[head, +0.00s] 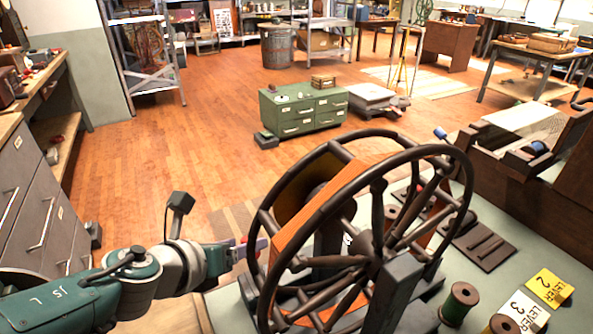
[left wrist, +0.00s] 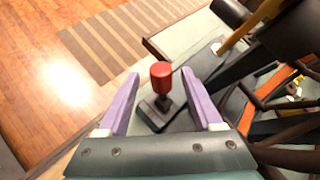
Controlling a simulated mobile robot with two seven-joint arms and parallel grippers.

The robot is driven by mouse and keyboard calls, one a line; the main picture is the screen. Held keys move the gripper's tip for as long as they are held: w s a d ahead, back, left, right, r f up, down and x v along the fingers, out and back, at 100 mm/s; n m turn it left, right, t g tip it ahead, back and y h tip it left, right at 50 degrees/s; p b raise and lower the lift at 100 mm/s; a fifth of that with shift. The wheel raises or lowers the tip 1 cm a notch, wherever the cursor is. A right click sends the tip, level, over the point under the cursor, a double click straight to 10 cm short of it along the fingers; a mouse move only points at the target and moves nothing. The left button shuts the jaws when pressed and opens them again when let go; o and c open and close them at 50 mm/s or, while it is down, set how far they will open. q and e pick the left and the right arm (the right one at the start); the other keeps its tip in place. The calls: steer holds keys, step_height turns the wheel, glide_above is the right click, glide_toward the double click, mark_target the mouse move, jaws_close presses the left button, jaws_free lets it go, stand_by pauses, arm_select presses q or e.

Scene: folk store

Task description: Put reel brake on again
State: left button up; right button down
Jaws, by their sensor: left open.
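A short lever with a red knob (left wrist: 161,76) stands on a dark base plate (left wrist: 152,117) near the table edge in the left wrist view. I take it for the reel brake lever, though no label shows on it. My left gripper (left wrist: 160,98) is open, its two purple fingers on either side of the lever, with gaps on both sides. In the head view my left gripper (head: 250,250) is beside the left rim of the large spoked reel wheel (head: 448,154), which hides the lever's surroundings. My right gripper is not in view.
The wheel and its dark post (head: 391,290) stand close to the right of my left gripper. Spools (head: 459,303), a yellow label (head: 549,288) and a white label (head: 525,311) lie on the green table (head: 490,275). The wooden floor at left is open.

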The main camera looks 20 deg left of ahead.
arm_select(q)
steer(key=p+v, duration=0.5)
steer(key=v, duration=0.4)
steer(key=shift+p, duration=0.3)
steer(key=shift+s+r, duration=0.1)
